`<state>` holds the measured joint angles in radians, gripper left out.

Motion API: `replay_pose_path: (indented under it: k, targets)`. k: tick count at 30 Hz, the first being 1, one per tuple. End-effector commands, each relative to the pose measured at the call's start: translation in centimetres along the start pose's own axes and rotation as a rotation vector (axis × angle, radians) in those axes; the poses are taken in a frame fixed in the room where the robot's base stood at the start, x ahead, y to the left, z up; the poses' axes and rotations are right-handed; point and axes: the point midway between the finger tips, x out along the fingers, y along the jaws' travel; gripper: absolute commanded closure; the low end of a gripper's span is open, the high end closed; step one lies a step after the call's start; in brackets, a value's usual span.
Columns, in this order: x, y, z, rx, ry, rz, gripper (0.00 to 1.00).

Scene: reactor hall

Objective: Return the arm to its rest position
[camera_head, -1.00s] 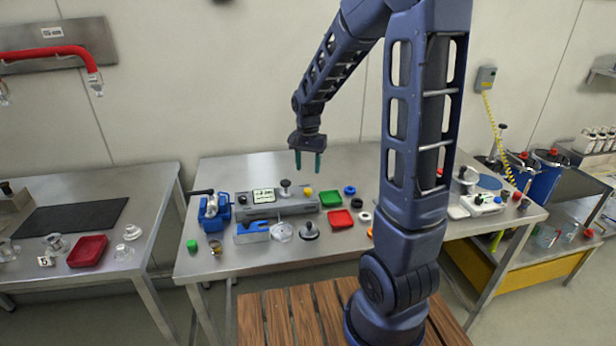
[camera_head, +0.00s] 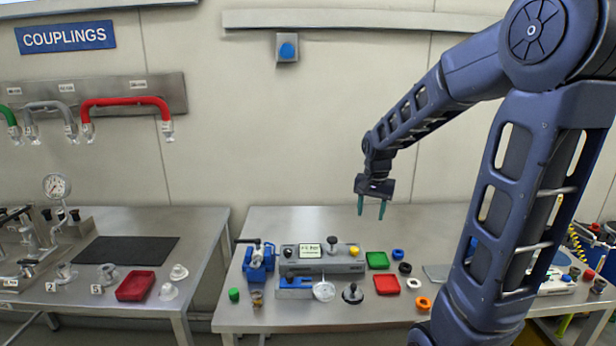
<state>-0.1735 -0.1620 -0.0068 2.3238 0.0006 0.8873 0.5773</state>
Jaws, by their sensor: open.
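My gripper (camera_head: 371,208) hangs from my blue-grey arm, its two green fingers pointing down and apart, with nothing between them. It is above the rear part of the middle steel table (camera_head: 440,222), behind and a little above the green tray (camera_head: 377,260). The fingers touch nothing that I can see. My arm is raised and bent, its upper link rising from the lower right to a high elbow. My arm hides part of the table's right side.
A grey instrument (camera_head: 337,265), a blue vise (camera_head: 258,262), a red tray (camera_head: 387,285) and small rings stand on the middle table. The left table (camera_head: 215,222) holds a black mat (camera_head: 127,250) and another red tray (camera_head: 136,286). Coupling hoses (camera_head: 125,101) hang on the wall.

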Motion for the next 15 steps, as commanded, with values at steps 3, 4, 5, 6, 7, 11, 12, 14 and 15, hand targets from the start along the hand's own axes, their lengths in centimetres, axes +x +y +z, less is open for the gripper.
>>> replay_pose_path:
  k: [3,4,5,6,7,11,12,14,15]
  targets:
    - [-2.2,1.9,1.3,-0.049,0.040,-0.021,0.52]
    - [-2.7,2.4,1.6,-0.064,0.050,-0.026,0.52]
    - [-3.1,2.8,2.0,-0.077,0.060,-0.030,0.52]
    - [-3.7,3.4,2.5,-0.095,0.072,-0.035,0.52]
    - [-4.1,3.9,2.8,-0.110,0.082,-0.038,0.52]
    - [-5.7,5.8,4.5,-0.168,0.125,-0.049,0.52]
    - [-6.2,6.4,5.1,-0.186,0.139,-0.052,0.52]
    - [-6.8,7.2,5.9,-0.214,0.159,-0.055,0.52]
    - [-7.2,7.8,6.5,-0.232,0.173,-0.057,0.52]
